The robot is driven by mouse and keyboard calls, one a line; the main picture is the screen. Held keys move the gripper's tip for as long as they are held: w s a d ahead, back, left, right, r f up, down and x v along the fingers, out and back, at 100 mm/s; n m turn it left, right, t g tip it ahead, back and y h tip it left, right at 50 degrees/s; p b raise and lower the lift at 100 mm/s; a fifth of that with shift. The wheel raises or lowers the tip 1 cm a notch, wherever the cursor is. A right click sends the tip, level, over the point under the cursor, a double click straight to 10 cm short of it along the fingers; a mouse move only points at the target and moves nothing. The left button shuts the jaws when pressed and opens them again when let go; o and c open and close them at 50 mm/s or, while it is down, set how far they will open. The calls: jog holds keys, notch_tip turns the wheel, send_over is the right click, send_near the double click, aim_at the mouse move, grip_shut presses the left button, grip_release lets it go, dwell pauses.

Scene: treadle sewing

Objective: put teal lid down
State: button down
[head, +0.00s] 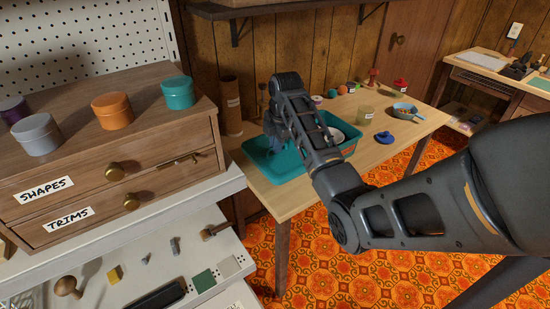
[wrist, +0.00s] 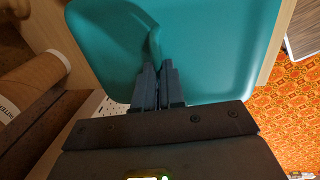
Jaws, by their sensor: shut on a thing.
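The teal lid (head: 262,169) is a broad, roughly rectangular panel over the left part of the wooden table, in the head view. In the wrist view the lid (wrist: 215,45) fills the upper middle, with a raised teal ridge running down to my fingers. My gripper (wrist: 158,82) is shut on that ridge. In the head view my arm hides part of the lid and the fingertips. The lid looks low and close to the table top; I cannot tell whether it touches it.
A teal-rimmed bin (head: 350,143) stands right of the lid, partly behind my arm. A brown tube (head: 230,105) stands at the back left. The drawer cabinet (head: 170,150) is at left.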

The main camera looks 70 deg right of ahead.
aim_at(276, 157)
jog(key=shift+f, duration=2.7)
jog(key=shift+f, duration=0.1)
jog(key=c, duration=1.2)
grip_release()
jog(key=shift+c, duration=0.2)
